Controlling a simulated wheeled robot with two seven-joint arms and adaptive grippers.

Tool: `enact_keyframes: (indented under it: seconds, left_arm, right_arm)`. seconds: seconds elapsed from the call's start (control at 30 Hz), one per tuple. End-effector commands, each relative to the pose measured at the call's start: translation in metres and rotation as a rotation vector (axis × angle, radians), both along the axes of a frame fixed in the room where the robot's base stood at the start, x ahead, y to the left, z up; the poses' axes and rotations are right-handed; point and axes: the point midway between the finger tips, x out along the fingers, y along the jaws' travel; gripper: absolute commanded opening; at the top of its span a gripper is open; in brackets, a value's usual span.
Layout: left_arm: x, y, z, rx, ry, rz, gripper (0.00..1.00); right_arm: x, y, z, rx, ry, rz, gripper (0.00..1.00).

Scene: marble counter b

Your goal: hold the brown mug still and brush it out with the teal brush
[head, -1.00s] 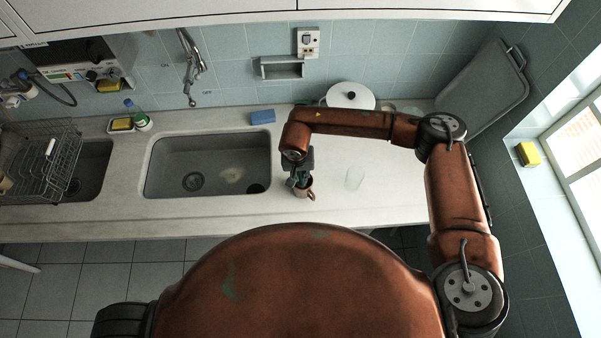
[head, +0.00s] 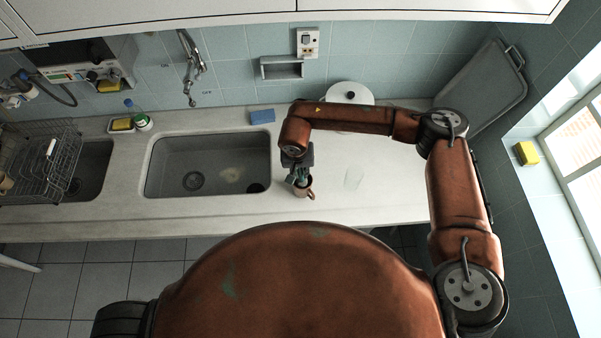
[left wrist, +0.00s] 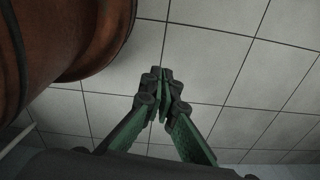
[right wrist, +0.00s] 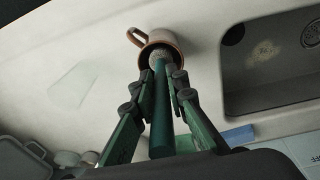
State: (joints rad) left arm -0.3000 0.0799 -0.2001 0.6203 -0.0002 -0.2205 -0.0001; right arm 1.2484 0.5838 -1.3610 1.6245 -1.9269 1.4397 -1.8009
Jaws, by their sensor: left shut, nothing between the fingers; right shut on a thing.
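The brown mug (head: 308,190) stands upright on the counter just right of the sink, its handle towards the right. It also shows in the right wrist view (right wrist: 172,40), with its handle at the left. My right gripper (head: 299,178) is over the mug, shut on the teal brush (right wrist: 160,110). The brush's bristle end is at the mug's mouth and partly inside it; how deep is hidden. My left gripper (left wrist: 160,95) is shut and empty, away from the mug, with floor tiles behind it. It is not in the head view.
The sink (head: 207,165) lies left of the mug. A clear glass (head: 353,178) stands to the right. A blue sponge (head: 262,117) and a white lidded pot (head: 350,95) are at the back. The counter right of the glass is clear.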

Motion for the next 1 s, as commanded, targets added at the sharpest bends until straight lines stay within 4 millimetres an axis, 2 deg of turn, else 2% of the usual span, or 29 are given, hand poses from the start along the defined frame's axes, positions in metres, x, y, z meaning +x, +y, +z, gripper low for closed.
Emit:
enact_keyframes:
  seconds: [0.5,0.8,0.9,1.0]
  left_arm:
    - [0.001,-0.001,0.007,-0.001,-0.002,0.000,0.00]
    - [0.001,-0.001,0.008,-0.001,-0.002,0.000,0.00]
    - [0.001,0.001,0.008,0.002,-0.004,-0.003,0.06]
    - [0.013,0.003,0.011,0.006,-0.038,-0.043,0.12]
  right_arm:
    - [0.001,0.000,0.026,-0.001,-0.001,-0.001,0.00]
    - [0.000,0.000,0.029,-0.001,-0.001,-0.001,0.00]
    - [0.000,0.000,0.028,-0.001,-0.001,-0.001,0.00]
    - [0.000,0.000,0.028,-0.001,-0.001,-0.001,0.00]
